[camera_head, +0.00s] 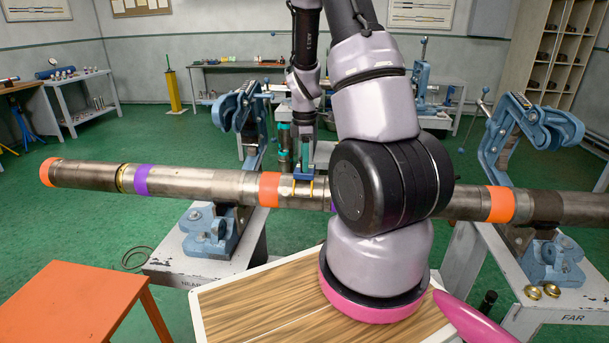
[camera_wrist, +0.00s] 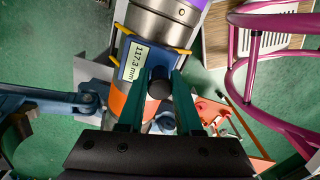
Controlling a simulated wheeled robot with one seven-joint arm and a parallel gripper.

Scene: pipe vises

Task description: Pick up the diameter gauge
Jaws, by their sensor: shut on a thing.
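The diameter gauge (camera_wrist: 133,62) has a blue body, a pale display reading 117.3 mm, yellow jaws and a dark round knob. In the wrist view its jaws lie at the sides of the steel pipe (camera_wrist: 165,22). My gripper (camera_wrist: 160,84) is shut on the knob with its teal fingers. In the head view the gauge (camera_head: 304,176) is at the top of the pipe (camera_head: 205,184), just right of an orange band, with my gripper (camera_head: 303,150) above it. I cannot tell whether the gauge touches the pipe.
An orange table (camera_head: 75,305) is at the front left. Brass rings (camera_head: 542,291) lie on the far stand. My arm hides part of the pipe.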

